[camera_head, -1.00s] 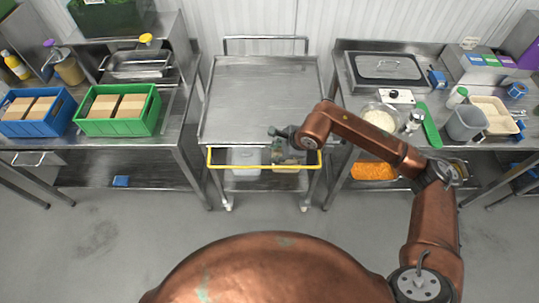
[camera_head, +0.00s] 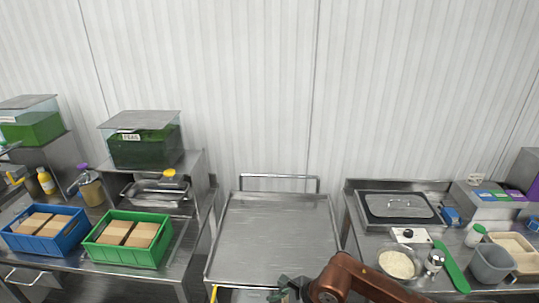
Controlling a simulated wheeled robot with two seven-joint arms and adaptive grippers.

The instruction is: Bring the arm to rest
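My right arm, copper coloured, comes in at the bottom edge, right of the middle. Its dark gripper (camera_head: 283,289) points left over the front edge of the steel cart (camera_head: 276,235). The fingers are small and partly cut off by the bottom edge, so I cannot tell whether they are open or shut. No held object can be made out. My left arm and gripper are out of view.
The cart top is bare. On the right bench are a bowl of rice (camera_head: 398,263), a green paddle (camera_head: 451,267), a grey container (camera_head: 492,263) and a lidded steel pan (camera_head: 397,208). A blue crate (camera_head: 72,238) and a green crate (camera_head: 142,257) stand on the left bench.

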